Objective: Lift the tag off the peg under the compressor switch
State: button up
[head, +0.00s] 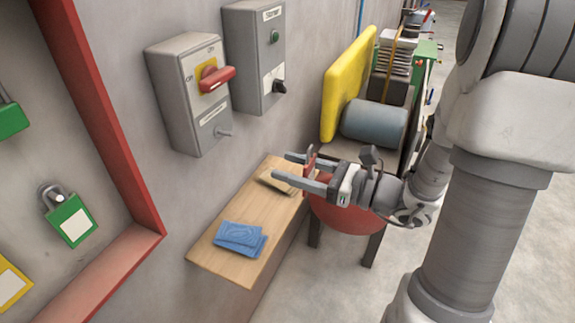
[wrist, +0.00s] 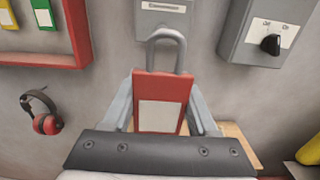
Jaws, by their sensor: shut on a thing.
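The compressor switch (head: 190,90) is a grey wall box with a red handle on a yellow plate. A short grey peg (head: 223,133) sticks out at its lower edge, and no tag shows hanging on it. My gripper (head: 287,166) is to the right of the peg and apart from it, above the wooden shelf. It is shut on a red padlock (wrist: 161,88) with a blank white label, held upright with its grey shackle on top. In the wrist view the padlock's shackle overlaps the lower edge of the switch box (wrist: 162,18), and the peg cannot be made out.
The wooden shelf (head: 225,262) below holds blue folded cloths (head: 240,238) and a tan item (head: 280,182). A starter box (head: 255,60) is beside the switch. A red-framed board (head: 130,180) with padlocks is at left. Ear defenders (wrist: 47,122) hang on the wall.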

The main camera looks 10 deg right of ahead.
jog(key=shift+r, duration=0.2)
dwell(0.3)
jog(key=v, duration=1)
jog(key=shift+p, duration=0.3)
dwell(0.8)
dwell(0.4)
